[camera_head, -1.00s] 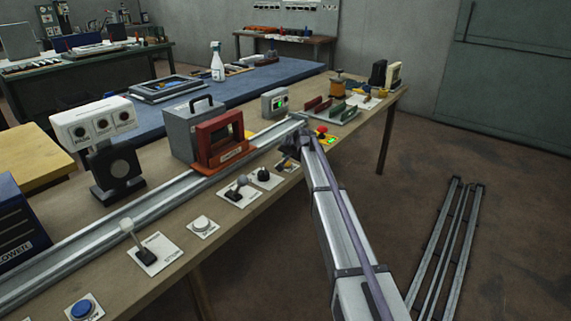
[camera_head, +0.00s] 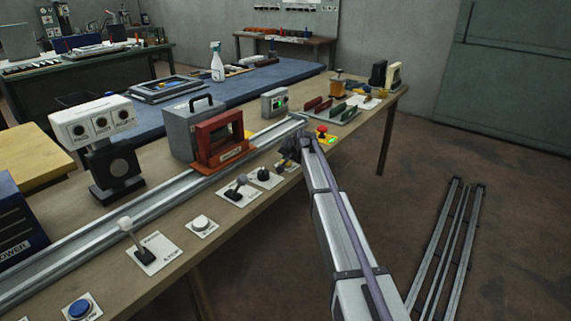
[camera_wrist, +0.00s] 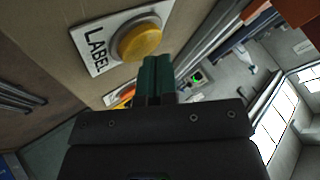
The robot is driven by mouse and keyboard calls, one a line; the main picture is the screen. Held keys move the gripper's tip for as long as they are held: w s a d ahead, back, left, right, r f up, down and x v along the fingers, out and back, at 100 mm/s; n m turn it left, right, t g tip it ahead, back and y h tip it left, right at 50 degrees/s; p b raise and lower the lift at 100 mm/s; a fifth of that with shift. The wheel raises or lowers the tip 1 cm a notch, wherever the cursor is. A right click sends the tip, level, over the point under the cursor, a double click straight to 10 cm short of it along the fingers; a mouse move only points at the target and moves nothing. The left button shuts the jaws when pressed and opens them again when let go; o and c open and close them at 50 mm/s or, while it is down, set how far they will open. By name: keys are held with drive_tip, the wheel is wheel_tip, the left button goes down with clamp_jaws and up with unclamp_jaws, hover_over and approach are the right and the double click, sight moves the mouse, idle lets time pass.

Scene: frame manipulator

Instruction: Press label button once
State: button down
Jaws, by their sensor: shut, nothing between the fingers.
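The label button is a round yellow button (camera_wrist: 140,42) on a white plate marked LABEL (camera_wrist: 92,48), in the upper left of the wrist view. In the head view only part of a white plate shows under my gripper (camera_head: 287,157), and the yellow button is hidden there. My gripper's green fingers (camera_wrist: 155,66) are together with nothing between them. Their tips lie beside the lower right edge of the button in the wrist view. I cannot tell whether they touch it.
Along the table's front edge stand a red stop button (camera_head: 322,130), a black knob (camera_head: 263,173), a lever (camera_head: 240,187), a white button (camera_head: 201,223), another lever (camera_head: 145,250) and a blue button (camera_head: 80,308). A metal rail (camera_head: 150,210) with a red frame (camera_head: 220,142) runs behind them.

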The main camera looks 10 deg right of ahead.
drive_tip(key=shift+f+b, duration=0.3)
drive_tip(key=shift+f, duration=0.05)
idle(0.5)
drive_tip(key=shift+r+p, duration=0.85)
wheel_tip(320, 180, up, 5)
drive_tip(key=p, duration=0.5)
drive_tip(key=shift+r, duration=0.1)
